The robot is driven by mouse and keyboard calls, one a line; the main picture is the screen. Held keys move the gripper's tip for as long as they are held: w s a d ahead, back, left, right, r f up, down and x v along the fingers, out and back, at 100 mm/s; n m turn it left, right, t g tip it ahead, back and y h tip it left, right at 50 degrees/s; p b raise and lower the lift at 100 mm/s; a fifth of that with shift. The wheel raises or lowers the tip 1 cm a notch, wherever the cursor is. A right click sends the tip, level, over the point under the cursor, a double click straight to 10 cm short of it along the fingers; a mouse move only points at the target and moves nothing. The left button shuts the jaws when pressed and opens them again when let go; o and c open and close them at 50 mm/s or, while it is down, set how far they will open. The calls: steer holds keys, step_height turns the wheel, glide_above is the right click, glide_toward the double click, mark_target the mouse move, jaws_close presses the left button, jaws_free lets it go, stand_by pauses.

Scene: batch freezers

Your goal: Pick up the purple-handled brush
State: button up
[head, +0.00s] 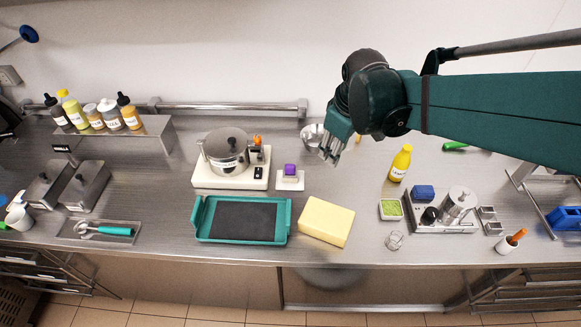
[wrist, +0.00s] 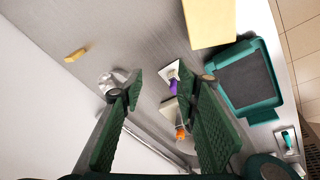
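A purple block-shaped handle (head: 290,170) stands on a small white base or plate (head: 290,183), right of the pot and behind the cream block; I take it as the purple-handled brush, though no bristles show. In the wrist view the purple piece (wrist: 177,91) is partly hidden by the right finger, with a pale flat part (wrist: 171,71) beside it. My gripper (head: 330,153) hangs above the counter, to the right of and apart from the brush. In the wrist view my gripper (wrist: 160,88) has its two green fingers spread, with nothing between them.
A pot (head: 226,155) on a white scale stands left of the brush. A teal tray (head: 241,240) and a cream block (head: 326,221) lie in front. A metal bowl (head: 313,136) sits behind my gripper. A yellow bottle (head: 401,163) stands to the right.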

steer(key=w+a+f+n+g+p, duration=0.2)
steer(key=w+a+f+n, duration=0.25)
steer(key=w+a, duration=0.2)
steer(key=n+g+p, duration=0.1)
steer(key=n+p, duration=0.1)
steer(key=n, duration=0.1)
glide_above(290, 165)
steer(key=shift+h, duration=0.3)
step_height(290, 165, down, 6)
steer(key=shift+w+f, duration=0.1)
steer(key=shift+a+f+n, duration=0.1)
steer(key=shift+f+n, duration=0.1)
steer(key=shift+n, duration=0.05)
steer(key=shift+f, duration=1.25)
steer(key=shift+f, duration=0.1)
steer(key=shift+f, duration=2.5)
